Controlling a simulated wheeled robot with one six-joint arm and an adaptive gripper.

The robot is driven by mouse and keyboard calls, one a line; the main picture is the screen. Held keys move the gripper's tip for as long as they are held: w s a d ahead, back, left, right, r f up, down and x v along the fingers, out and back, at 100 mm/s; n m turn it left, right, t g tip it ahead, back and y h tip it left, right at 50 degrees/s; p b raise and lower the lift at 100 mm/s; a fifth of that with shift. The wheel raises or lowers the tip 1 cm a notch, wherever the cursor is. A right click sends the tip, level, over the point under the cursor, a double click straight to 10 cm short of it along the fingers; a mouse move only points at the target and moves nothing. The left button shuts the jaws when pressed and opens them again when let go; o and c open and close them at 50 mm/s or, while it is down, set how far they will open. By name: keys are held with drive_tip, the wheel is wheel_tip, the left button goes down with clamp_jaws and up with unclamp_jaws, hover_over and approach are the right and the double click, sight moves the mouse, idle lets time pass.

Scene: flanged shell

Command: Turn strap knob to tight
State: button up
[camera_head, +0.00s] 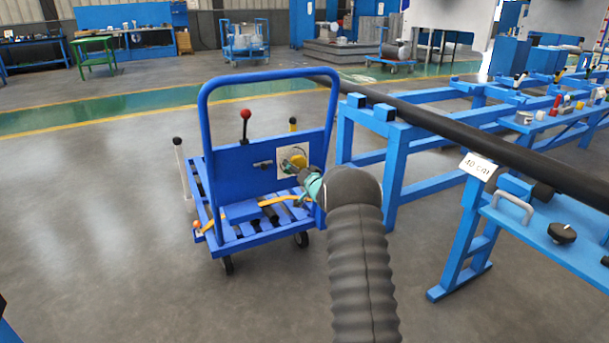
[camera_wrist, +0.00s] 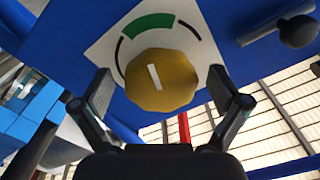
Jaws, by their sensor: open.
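The yellow strap knob (camera_head: 299,160) sits on a white dial plate (camera_head: 285,154) on the blue cart's panel. In the wrist view the knob (camera_wrist: 172,92) is large and central, with a short white line slanting slightly left at its upper end. That end faces the green arc (camera_wrist: 147,26) on the plate (camera_wrist: 108,50). Thin dark arcs lie on either side of the green one. My gripper (camera_wrist: 160,78) is open, with one finger on each side of the knob; gaps show between fingers and knob. In the head view my gripper (camera_head: 312,183) partly hides the panel beside the knob.
The blue cart (camera_head: 222,162) has a tall handle frame, a red-topped lever (camera_head: 246,115) and an orange strap (camera_head: 268,202) over its bed. A dark knob (camera_wrist: 298,32) on a bar is near the dial. Blue benches (camera_head: 390,150) stand right; floor to the left is clear.

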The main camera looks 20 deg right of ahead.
drive_tip(key=s, duration=1.1)
drive_tip(key=shift+s+d, duration=0.2)
drive_tip(key=s+d+f+g+h, duration=0.2)
drive_tip(key=f+g, duration=0.1)
drive_tip(key=f, duration=0.3)
drive_tip(key=s+d+f+g+h, duration=0.1)
drive_tip(key=s+d+f+g, duration=0.15)
drive_tip(key=f, duration=0.25)
drive_tip(key=s+a+n+g, duration=0.1)
drive_tip(key=s+a+g, duration=0.3)
drive_tip(key=s, duration=0.5)
drive_tip(key=s+a+r+n+g, duration=0.1)
drive_tip(key=s+a+r, duration=0.6)
drive_tip(key=s, duration=0.5)
drive_tip(key=s+a+r+n+g+y, duration=0.1)
drive_tip(key=s+a+r+n, duration=0.1)
drive_tip(key=s+a+r, duration=0.5)
drive_tip(key=s+a+r+n+g+y, duration=0.1)
drive_tip(key=s+a+r+n, duration=0.1)
drive_tip(key=s+a+r, duration=0.5)
drive_tip(key=s+a, duration=0.5)
drive_tip(key=s, duration=0.5)
drive_tip(key=shift+a+r, duration=0.25)
drive_tip(key=shift+a, duration=0.1)
